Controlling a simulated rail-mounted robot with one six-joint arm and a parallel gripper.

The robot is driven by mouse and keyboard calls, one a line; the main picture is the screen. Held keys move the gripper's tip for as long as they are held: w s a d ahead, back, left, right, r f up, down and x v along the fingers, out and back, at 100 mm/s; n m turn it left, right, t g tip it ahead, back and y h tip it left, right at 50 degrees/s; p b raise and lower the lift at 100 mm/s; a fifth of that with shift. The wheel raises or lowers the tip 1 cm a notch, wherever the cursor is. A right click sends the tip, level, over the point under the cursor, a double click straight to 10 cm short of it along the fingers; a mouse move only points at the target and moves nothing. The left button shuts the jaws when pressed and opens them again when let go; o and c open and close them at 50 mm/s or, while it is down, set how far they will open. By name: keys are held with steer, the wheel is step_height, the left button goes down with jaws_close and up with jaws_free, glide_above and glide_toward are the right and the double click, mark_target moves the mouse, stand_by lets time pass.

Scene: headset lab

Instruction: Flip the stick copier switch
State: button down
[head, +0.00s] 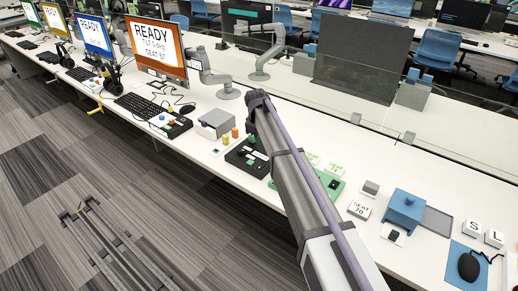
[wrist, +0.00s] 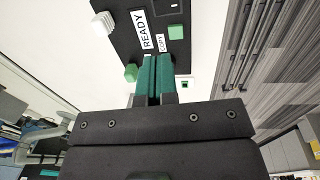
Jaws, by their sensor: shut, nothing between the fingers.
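The stick copier looks to be the black box (wrist: 120,30) in the wrist view, with READY and COPY labels. It has a white block (wrist: 103,24), a green block (wrist: 130,72) and a green patch (wrist: 180,31) on or by it. I cannot tell which part is the switch. My gripper (wrist: 155,60) has its two teal fingers pressed together, empty, with the tips over the box's edge near the labels. Whether they touch it is unclear. In the head view a black box (head: 238,157) sits on the white desk below the end of my arm, which partly hides it.
A grey box (head: 215,123) and small orange blocks stand left of the black box. A green board (head: 332,187) lies to its right, partly behind my arm. A blue box (head: 405,208) and a mouse (head: 468,266) are further right. Monitors (head: 157,47) stand at left.

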mark_target(262, 164)
steer(key=f+b, duration=0.4)
steer(key=w+f+b, duration=0.1)
steer(key=f+b, duration=0.7)
steer(key=f, duration=0.1)
steer(key=shift+w+d+f, duration=0.1)
steer(key=shift+w+d, duration=0.1)
steer(key=shift+d, duration=0.2)
